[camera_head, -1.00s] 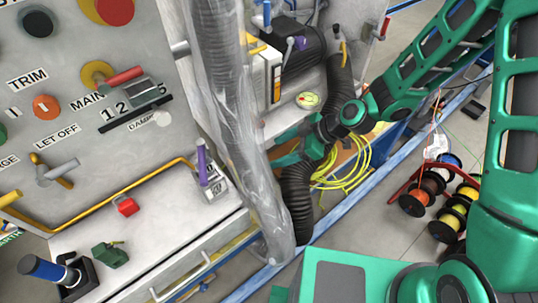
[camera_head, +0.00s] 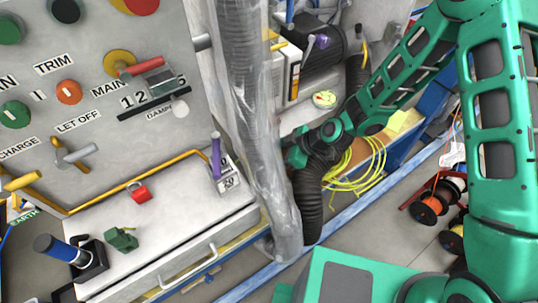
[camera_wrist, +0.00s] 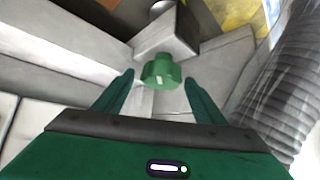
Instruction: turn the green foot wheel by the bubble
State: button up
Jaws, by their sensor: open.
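The green foot wheel (camera_wrist: 160,72) is a lobed knob below a grey block in the wrist view. My gripper (camera_wrist: 159,88) is open, with one green finger on each side of the wheel. Clear space shows between fingers and wheel; I cannot tell whether the fingertips reach its depth. In the head view the bubble (camera_head: 324,98), a round yellow-green level, sits on the grey ledge just above my wrist. My gripper there (camera_head: 290,152) is partly hidden behind the plastic-wrapped hose, and the wheel cannot be made out.
The wrapped hose (camera_head: 243,100) stands close left of my gripper in the head view. A control panel (camera_head: 90,90) fills the left.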

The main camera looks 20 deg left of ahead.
jog(key=c, duration=1)
jog(key=shift+m+t, duration=0.5)
jog(key=shift+m, duration=0.2)
jog(key=shift+c, duration=0.2)
jog(key=shift+w+r, duration=0.1)
jog(key=o, duration=1)
jog(key=shift+o, duration=0.2)
jog(key=v, duration=1)
jog(key=shift+d+r, duration=0.25)
